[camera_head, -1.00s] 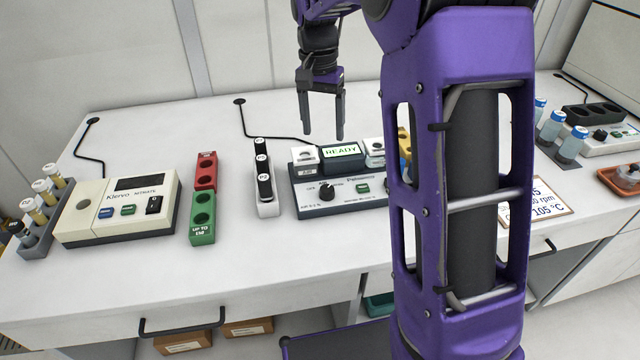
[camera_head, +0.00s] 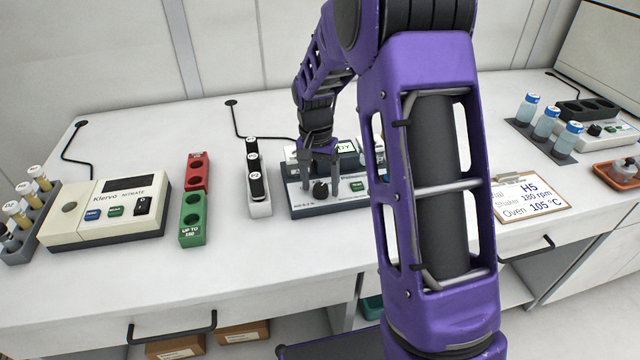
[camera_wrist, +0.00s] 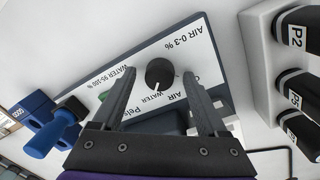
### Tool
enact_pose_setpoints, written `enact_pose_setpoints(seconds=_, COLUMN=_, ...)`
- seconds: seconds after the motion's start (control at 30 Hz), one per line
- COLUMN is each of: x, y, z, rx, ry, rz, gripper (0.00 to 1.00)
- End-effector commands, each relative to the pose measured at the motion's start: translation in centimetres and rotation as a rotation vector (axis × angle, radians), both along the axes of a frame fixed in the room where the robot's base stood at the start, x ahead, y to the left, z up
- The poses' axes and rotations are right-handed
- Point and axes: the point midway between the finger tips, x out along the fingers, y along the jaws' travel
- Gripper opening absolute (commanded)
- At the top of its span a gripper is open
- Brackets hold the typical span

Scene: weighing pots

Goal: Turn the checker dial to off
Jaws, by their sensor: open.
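The checker (camera_head: 300,203) is a dark box with a light front panel and a small green-lit display, partly behind my arm in the head view. Its round black dial (camera_wrist: 159,72) shows clearly in the wrist view; the white pointer mark faces the printed word WATER. AIR is printed beside WATER, and another label near the right finger is partly hidden. The dial also shows in the head view (camera_head: 321,190). My gripper (camera_wrist: 161,78) is open and empty, with one finger on each side of the dial in the picture. I cannot tell whether either finger touches it.
A white rack of black probes (camera_head: 257,205) stands just left of the checker. Further left are a red and green block (camera_head: 195,215) and a nitrate meter (camera_head: 100,212). A clipboard (camera_head: 532,197) lies to the right. The bench front is clear.

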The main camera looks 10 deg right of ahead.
Motion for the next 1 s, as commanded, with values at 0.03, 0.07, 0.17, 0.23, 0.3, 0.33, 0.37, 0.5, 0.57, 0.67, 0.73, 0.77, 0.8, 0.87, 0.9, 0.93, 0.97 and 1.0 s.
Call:
enact_pose_setpoints(seconds=0.03, x=0.00, y=0.00, z=-0.07, rx=0.000, ry=0.000, rz=0.000, gripper=0.76)
enact_pose_setpoints(seconds=0.07, x=0.01, y=-0.01, z=-0.08, rx=0.000, ry=0.000, rz=0.000, gripper=0.76)
enact_pose_setpoints(seconds=0.17, x=0.00, y=0.00, z=-0.07, rx=0.000, ry=0.000, rz=0.000, gripper=0.76)
enact_pose_setpoints(seconds=0.23, x=0.00, y=0.00, z=-0.06, rx=0.000, ry=0.000, rz=0.000, gripper=0.76)
enact_pose_setpoints(seconds=0.3, x=0.00, y=0.00, z=-0.06, rx=0.000, ry=0.000, rz=0.000, gripper=0.63)
enact_pose_setpoints(seconds=0.33, x=0.00, y=0.00, z=-0.05, rx=0.000, ry=0.000, rz=0.000, gripper=0.58)
enact_pose_setpoints(seconds=0.37, x=0.00, y=0.00, z=-0.05, rx=0.000, ry=0.000, rz=0.000, gripper=0.52)
enact_pose_setpoints(seconds=0.5, x=0.00, y=0.00, z=-0.04, rx=0.000, ry=0.000, rz=0.000, gripper=0.27)
enact_pose_setpoints(seconds=0.57, x=0.00, y=0.00, z=-0.04, rx=0.000, ry=0.000, rz=0.000, gripper=0.16)
enact_pose_setpoints(seconds=0.67, x=0.00, y=0.00, z=-0.04, rx=0.000, ry=0.000, rz=0.000, gripper=0.00)
enact_pose_setpoints(seconds=0.73, x=0.00, y=0.00, z=-0.03, rx=0.000, ry=0.000, rz=0.000, gripper=0.00)
enact_pose_setpoints(seconds=0.77, x=-0.01, y=-0.01, z=-0.03, rx=0.000, ry=0.000, rz=0.000, gripper=0.00)
enact_pose_setpoints(seconds=0.8, x=-0.01, y=-0.01, z=-0.02, rx=0.000, ry=0.000, rz=0.001, gripper=0.00)
enact_pose_setpoints(seconds=0.87, x=-0.01, y=-0.01, z=-0.01, rx=0.000, ry=0.000, rz=0.005, gripper=0.00)
enact_pose_setpoints(seconds=0.9, x=-0.01, y=-0.01, z=0.00, rx=0.000, ry=0.001, rz=0.011, gripper=0.00)
enact_pose_setpoints(seconds=0.93, x=-0.01, y=-0.01, z=0.01, rx=0.000, ry=0.000, rz=0.016, gripper=0.00)
enact_pose_setpoints(seconds=0.97, x=0.00, y=-0.01, z=0.02, rx=0.000, ry=0.000, rz=0.024, gripper=0.00)
enact_pose_setpoints(seconds=1.0, x=-0.01, y=0.01, z=0.03, rx=0.000, ry=0.000, rz=0.036, gripper=0.00)
